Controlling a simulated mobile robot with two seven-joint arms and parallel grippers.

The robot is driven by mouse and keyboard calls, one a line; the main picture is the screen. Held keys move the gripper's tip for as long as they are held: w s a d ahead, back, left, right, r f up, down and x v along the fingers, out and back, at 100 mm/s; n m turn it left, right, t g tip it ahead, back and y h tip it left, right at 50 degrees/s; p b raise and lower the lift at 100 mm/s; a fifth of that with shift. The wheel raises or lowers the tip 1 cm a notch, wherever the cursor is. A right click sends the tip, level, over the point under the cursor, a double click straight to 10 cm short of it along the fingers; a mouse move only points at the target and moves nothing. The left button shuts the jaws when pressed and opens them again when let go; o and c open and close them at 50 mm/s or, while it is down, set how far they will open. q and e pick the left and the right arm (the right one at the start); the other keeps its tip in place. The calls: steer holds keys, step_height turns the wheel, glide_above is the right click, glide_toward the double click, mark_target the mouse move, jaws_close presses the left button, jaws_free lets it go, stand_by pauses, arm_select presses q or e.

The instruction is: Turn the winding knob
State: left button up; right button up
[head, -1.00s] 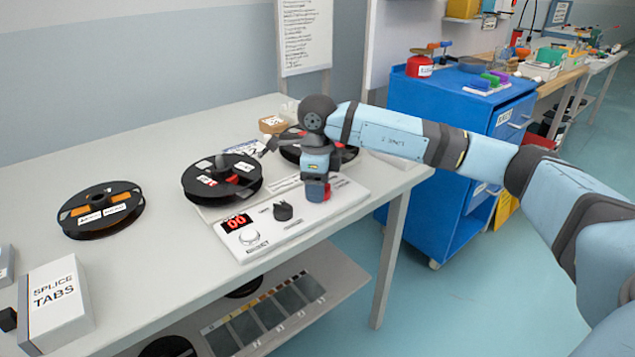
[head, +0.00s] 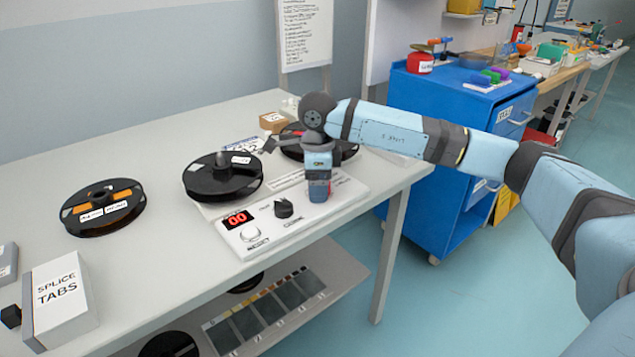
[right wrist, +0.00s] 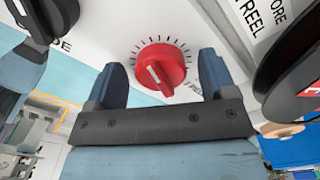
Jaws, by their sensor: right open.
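A rewind station (head: 262,241) with a red "00" display (head: 237,219) stands on the table. A black knob (head: 283,208) and a round white button (head: 250,234) are on its panel. My right gripper (head: 319,192) points down over the panel, right of the black knob. In the right wrist view, a red knob (right wrist: 160,68) with a white pointer line and a ring of tick marks lies between my open fingers, with gaps on both sides. The black knob (right wrist: 58,14) shows there at top left. I cannot tell which knob is the winding one. My left gripper is out of view.
One black reel (head: 222,177) sits on the station; another (head: 292,148) is partly behind my right arm. A loose reel (head: 102,207) and a splice tabs box (head: 60,300) are at left. A blue cart (head: 440,170) stands right of the table.

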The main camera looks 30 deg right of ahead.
step_height(320, 180, up, 4)
steer(key=shift+r+p, duration=0.2)
steer(key=shift+p, duration=0.45)
step_height(320, 180, up, 2)
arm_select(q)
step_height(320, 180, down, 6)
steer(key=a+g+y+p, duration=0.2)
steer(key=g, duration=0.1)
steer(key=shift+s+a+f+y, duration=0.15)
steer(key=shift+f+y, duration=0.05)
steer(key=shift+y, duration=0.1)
arm_select(e)
step_height(320, 180, up, 7)
steer(key=shift+r, duration=0.15)
